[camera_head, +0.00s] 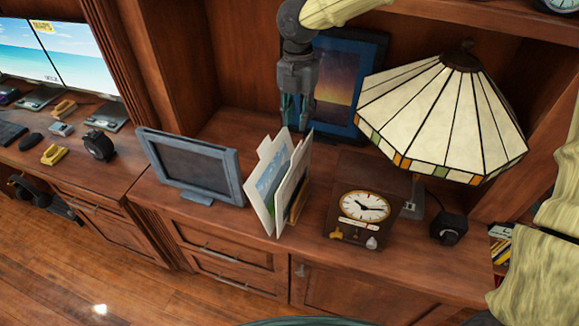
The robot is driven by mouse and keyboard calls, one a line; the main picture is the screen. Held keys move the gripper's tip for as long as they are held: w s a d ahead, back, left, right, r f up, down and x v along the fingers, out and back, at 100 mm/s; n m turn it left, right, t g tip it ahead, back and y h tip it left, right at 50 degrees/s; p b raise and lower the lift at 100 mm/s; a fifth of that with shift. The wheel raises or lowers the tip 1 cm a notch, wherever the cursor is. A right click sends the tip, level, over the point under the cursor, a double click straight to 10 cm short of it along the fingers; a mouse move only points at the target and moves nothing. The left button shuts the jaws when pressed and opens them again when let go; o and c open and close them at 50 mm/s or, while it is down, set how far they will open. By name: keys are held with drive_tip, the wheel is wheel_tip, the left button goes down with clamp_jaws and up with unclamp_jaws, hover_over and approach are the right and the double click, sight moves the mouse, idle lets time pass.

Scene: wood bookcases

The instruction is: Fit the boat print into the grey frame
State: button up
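The grey frame (190,164) stands upright on the wooden counter, left of centre, with a dark, empty-looking face and a small grey foot. Several upright prints with pale borders stand to its right in a small rack that they mostly hide. The front print (266,187) shows blue and green areas and has a tab on top; I cannot tell whether it is the boat print. My gripper (292,118) points down just above and behind the tops of the prints. Its fingers are small and dark here, so whether they are apart is unclear. I see nothing held in it.
A blue-framed sunset picture (346,87) leans behind my gripper. A clock (362,207) and a stained-glass lamp (447,115) stand to the right, with a small black box (448,228). Monitors (62,50) and small items fill the left desk. The counter behind the grey frame is clear.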

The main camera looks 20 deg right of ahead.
sight(297, 149)
drive_tip(key=s+f+p, duration=0.1)
drive_tip(key=f, duration=0.2)
drive_tip(key=s+f+p, duration=0.1)
drive_tip(key=f, duration=0.2)
drive_tip(key=s+f+p, duration=0.1)
drive_tip(key=f, duration=0.2)
drive_tip(key=shift+a, duration=0.2)
drive_tip(key=shift+w+a+f, duration=0.1)
drive_tip(key=shift+w+f, duration=0.25)
drive_tip(key=shift+w, duration=0.15)
drive_tip(key=shift+w+f, duration=0.1)
drive_tip(key=shift+w, duration=0.05)
drive_tip(key=shift+c, duration=0.6)
drive_tip(key=c, duration=0.3)
drive_tip(key=shift+s+r, duration=0.3)
drive_tip(key=shift+s, duration=0.1)
clamp_jaws()
drive_tip(key=shift+w, duration=0.1)
